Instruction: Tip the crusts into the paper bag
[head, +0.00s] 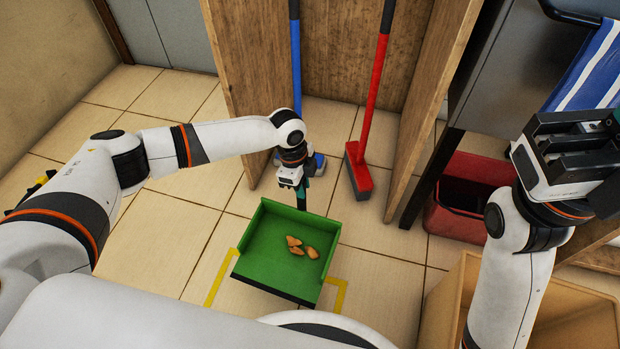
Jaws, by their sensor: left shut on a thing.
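Several brown crusts (302,247) lie together in the middle of a green dustpan (268,236). The dustpan's dark front lip faces me, and the pan looks roughly level. My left gripper (301,190) is shut on the dustpan's dark handle at the back of the pan. I cannot tell whether the pan touches the floor. A tan open-topped container (577,316), perhaps the paper bag, stands at the lower right, partly hidden by my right arm. My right gripper (580,150) is raised at the right; its finger opening is unclear.
Yellow corner marks (338,295) are on the tiled floor around the pan. A red broom (361,175) and a blue-handled one (296,60) stand between wooden panels (405,165). A dark red bin (457,220) stands at the right. Floor tiles left of the pan are clear.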

